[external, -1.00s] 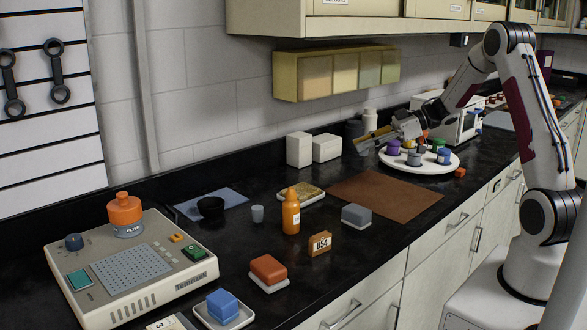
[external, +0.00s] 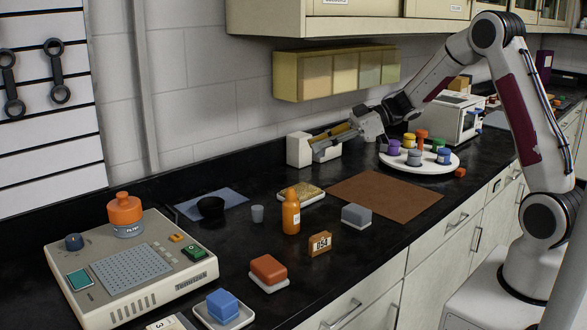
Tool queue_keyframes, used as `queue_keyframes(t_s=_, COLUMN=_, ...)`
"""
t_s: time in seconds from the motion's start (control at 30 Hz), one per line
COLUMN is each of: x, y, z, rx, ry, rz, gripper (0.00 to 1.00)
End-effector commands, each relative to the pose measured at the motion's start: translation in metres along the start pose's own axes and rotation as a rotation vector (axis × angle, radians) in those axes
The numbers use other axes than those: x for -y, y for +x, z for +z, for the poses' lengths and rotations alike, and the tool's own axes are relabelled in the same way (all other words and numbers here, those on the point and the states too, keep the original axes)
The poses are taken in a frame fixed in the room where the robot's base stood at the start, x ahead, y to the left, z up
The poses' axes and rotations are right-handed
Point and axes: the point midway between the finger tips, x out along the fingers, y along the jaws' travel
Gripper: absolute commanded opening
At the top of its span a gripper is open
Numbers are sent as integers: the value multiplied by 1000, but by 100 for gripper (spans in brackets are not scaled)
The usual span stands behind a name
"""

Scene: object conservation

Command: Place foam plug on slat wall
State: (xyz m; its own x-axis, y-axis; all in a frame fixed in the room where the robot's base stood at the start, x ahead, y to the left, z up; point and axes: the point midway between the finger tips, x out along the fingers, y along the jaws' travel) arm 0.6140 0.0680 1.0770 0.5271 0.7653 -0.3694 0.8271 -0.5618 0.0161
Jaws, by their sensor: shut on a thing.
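My gripper (external: 335,143) is in the air in front of the white boxes by the back wall, pointing left. It is shut on a small piece that I take as the foam plug; its shape is hard to make out among the tan-yellow parts at the jaws. The slat wall (external: 55,135) is the white panel with dark horizontal grooves at the far left. Two dark wrench-shaped pieces hang on its upper part, and its lower slats are bare. My gripper is well to the right of the slat wall, apart from it.
An orange bottle (external: 291,212), a black bowl (external: 210,207) and a grey device with an orange-topped jar (external: 124,215) stand between. A yellow cabinet (external: 286,80) hangs above my gripper. A round white tray (external: 392,162) with several jars is at right. The brown mat (external: 385,197) is clear.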

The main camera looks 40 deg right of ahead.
Motion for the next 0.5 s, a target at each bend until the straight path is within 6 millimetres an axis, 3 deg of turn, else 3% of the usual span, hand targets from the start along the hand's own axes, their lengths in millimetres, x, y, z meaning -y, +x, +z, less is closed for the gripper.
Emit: queue_keyframes(t_s=0.5, x=93, y=91, z=-38, rx=0, ry=-41, rz=-101, gripper=14)
